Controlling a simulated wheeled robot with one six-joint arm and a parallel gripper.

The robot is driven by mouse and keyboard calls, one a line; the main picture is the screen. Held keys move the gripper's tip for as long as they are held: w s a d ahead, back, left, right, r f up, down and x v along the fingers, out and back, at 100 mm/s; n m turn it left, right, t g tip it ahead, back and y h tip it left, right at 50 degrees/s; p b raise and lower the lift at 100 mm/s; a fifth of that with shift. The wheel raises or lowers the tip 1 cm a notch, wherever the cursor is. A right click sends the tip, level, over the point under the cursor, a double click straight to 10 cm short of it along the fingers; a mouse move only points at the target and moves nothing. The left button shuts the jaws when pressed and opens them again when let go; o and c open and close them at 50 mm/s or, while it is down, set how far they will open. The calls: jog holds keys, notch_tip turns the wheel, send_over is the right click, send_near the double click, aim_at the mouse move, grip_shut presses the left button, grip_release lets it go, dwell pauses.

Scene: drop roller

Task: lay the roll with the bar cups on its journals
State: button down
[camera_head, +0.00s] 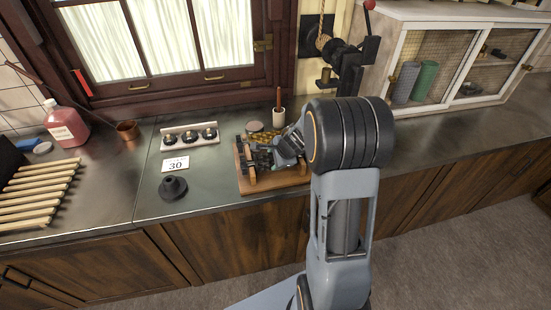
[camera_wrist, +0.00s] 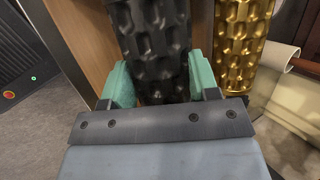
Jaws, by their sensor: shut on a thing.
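My gripper (camera_wrist: 158,88) has teal fingers closed on both sides of a black roll (camera_wrist: 150,40) with a dimpled surface. In the head view my gripper (camera_head: 291,151) is low over a wooden board (camera_head: 279,184) on the counter, and the dark roll (camera_head: 262,156) shows at it, partly covered. A gold dimpled roll (camera_wrist: 240,45) lies just right of the black roll in the wrist view, apart from the fingers; it also shows behind in the head view (camera_head: 263,137). I cannot tell whether the black roll touches its supports, or its cup shape for certain.
Wooden slats (camera_head: 40,195) lie far left.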

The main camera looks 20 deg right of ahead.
jog(key=shift+w, duration=0.1)
jog(key=c, duration=0.6)
grip_release()
jog(key=o, duration=0.3)
jog(key=shift+f, duration=0.2)
jog(key=shift+s+r, duration=0.25)
jog(key=shift+r, duration=0.1)
jog(key=p+v, duration=0.1)
jog(key=v, duration=1.2)
jog(key=shift+s+d+r, duration=0.1)
jog(key=shift+s, duration=0.05)
